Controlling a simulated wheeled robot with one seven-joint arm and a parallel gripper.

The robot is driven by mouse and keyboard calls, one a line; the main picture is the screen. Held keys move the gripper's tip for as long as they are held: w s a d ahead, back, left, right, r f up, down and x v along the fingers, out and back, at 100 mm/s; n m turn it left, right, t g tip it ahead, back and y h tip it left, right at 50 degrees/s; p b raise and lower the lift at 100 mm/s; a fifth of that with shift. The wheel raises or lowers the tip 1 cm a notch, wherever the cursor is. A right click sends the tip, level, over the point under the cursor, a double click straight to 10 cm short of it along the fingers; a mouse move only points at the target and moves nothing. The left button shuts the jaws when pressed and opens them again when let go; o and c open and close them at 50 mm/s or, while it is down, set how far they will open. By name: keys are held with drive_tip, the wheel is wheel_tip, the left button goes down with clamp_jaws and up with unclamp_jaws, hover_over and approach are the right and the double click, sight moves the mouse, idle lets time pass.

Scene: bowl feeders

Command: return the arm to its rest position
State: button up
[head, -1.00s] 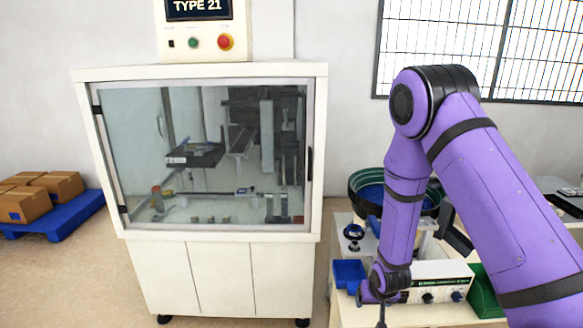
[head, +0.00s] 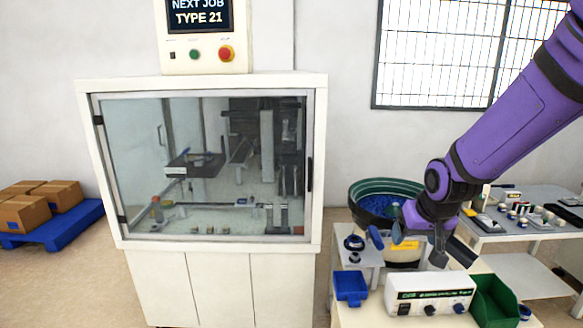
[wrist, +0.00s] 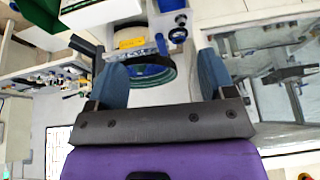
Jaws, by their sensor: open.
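My gripper (head: 386,236) is at the end of my purple arm, in front of the bowl feeder in the head view. Its two blue fingers stand apart with nothing between them. They also show spread in the wrist view (wrist: 161,70), with the bowl feeder behind the gap. The arm comes down from the upper right of the head view. I cannot tell whether the gripper touches the feeder.
The bowl feeder (head: 362,190) stands on a white table with a control box (head: 430,293), a blue bin (head: 350,286) and a green bin (head: 492,302). A glazed cabinet (head: 200,250) stands left. A parts table (head: 535,237) is behind right.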

drive_tip(key=s+d+r, duration=0.1)
drive_tip(key=s+r, duration=0.7)
drive_tip(key=s, duration=0.4)
drive_tip(key=s+d+r, duration=0.2)
drive_tip(key=s+r, duration=0.6)
drive_tip(key=s, duration=0.4)
drive_tip(key=shift+d, duration=0.2)
drive_tip(key=shift+w, duration=0.1)
idle(0.5)
